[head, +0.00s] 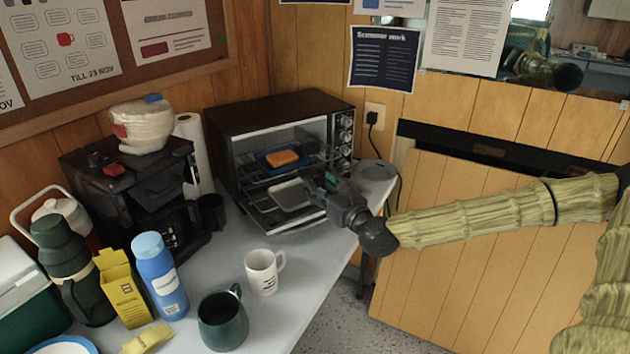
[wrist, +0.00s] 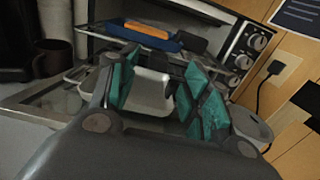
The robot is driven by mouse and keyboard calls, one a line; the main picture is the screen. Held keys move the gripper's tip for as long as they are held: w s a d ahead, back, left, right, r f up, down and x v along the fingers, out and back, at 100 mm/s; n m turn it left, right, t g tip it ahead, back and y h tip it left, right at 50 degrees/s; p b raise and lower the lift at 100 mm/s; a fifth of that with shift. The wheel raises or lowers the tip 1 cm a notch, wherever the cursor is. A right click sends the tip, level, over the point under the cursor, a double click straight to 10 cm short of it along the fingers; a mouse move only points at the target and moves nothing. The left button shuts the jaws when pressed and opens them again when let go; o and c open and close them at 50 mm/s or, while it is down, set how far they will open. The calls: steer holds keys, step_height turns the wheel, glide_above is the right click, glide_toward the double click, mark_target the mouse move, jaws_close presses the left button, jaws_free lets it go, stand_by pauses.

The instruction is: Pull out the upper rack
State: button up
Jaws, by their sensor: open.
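The toaster oven (head: 265,113) stands open at the back of the table. Its upper rack (head: 256,172) is inside and bears a blue tray (head: 265,162) with an orange slab (head: 282,158). In the wrist view the blue tray (wrist: 112,30) and orange slab (wrist: 146,28) show beyond my fingers. A pale pan (head: 291,195) sits lower down, also visible between the fingers in the wrist view (wrist: 152,88). My gripper (head: 322,186) is open, with teal finger pads (wrist: 163,86), at the right side of the oven mouth. Contact with the rack cannot be told.
A white mug (head: 263,274), a green mug (head: 222,322) and a blue bottle (head: 160,277) stand on the table in front. A coffee maker (head: 140,190) is left of the oven.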

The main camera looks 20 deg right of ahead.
steer(key=s, duration=0.6)
steer(key=shift+s+d, duration=0.25)
steer(key=shift+d, duration=0.15)
